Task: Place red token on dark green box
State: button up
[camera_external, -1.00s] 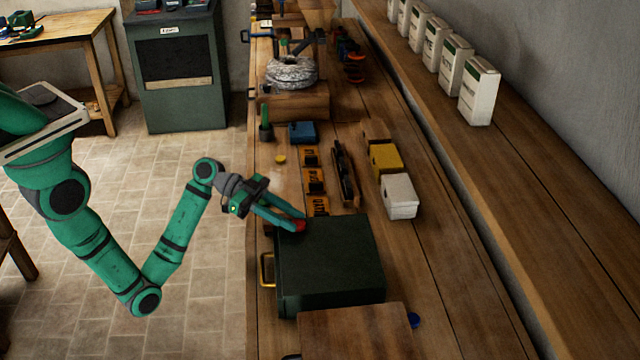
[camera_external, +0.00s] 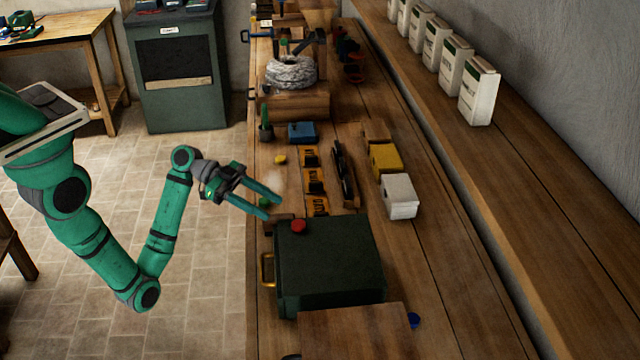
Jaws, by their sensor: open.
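The red token (camera_external: 298,226) lies on top of the dark green box (camera_external: 335,265), near its back left corner. The box stands on the wooden bench and has a brass handle on its left side. My gripper (camera_external: 274,207) is open and empty. Its fingers are behind and to the left of the token, apart from it, near the bench's left edge.
A yellow token (camera_external: 280,159) and a blue box (camera_external: 303,132) lie farther back on the bench. Orange pieces (camera_external: 313,181), a white box (camera_external: 398,196) and a yellow box (camera_external: 385,158) stand behind the green box. A wooden board (camera_external: 352,334) is in front.

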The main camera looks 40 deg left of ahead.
jog(key=shift+v, duration=2.3)
jog(key=shift+w, duration=0.15)
